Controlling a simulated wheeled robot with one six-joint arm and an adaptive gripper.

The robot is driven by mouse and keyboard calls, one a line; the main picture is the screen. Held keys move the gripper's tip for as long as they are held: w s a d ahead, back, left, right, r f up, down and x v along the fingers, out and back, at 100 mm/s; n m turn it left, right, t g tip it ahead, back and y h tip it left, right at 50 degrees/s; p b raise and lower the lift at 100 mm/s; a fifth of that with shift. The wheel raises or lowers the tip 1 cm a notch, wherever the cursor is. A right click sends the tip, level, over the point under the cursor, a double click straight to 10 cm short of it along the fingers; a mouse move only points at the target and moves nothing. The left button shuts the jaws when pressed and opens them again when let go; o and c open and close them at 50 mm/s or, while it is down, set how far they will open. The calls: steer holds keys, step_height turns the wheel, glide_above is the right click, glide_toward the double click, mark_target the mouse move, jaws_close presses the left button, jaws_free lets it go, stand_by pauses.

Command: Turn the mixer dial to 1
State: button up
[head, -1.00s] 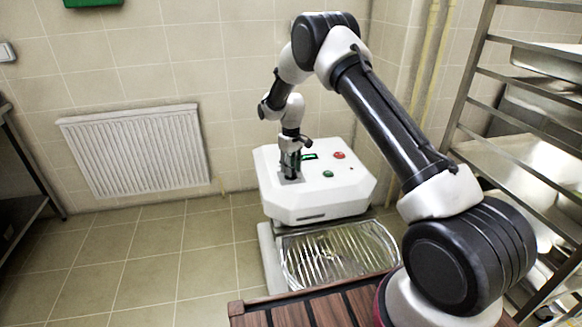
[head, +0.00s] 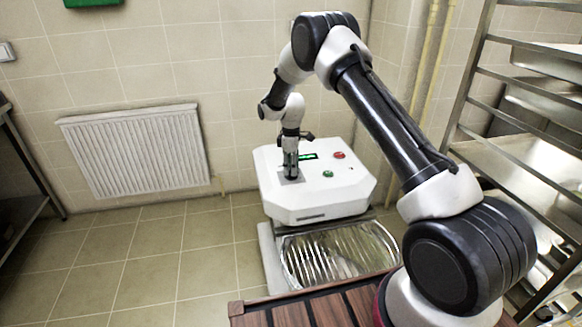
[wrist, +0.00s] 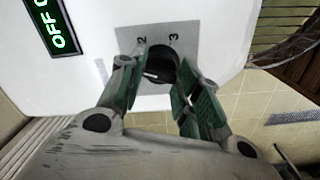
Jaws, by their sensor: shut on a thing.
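The white mixer head (head: 315,197) stands against the tiled wall in the head view. Its black round dial (wrist: 161,62) sits on a grey plate (wrist: 183,42) with the numerals 2 and 3 visible in the wrist view. A short white mark shows on the dial's lower left part. My gripper (wrist: 162,78) is shut on the dial, with a green-padded finger on each side of it. In the head view my gripper (head: 290,172) points down onto the plate and hides the dial. The numeral 1 is not visible.
A green display (wrist: 62,22) on the mixer reads OFF, cut by the frame edge. A green button (head: 328,174) and a red button (head: 339,155) are right of my gripper. A metal bowl (head: 340,255) is below. A steel rack (head: 480,100) stands at right.

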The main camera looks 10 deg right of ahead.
steer(key=shift+n, duration=2.2)
steer(key=o, duration=1)
step_height(320, 180, up, 12)
steer(key=shift+r, duration=0.1)
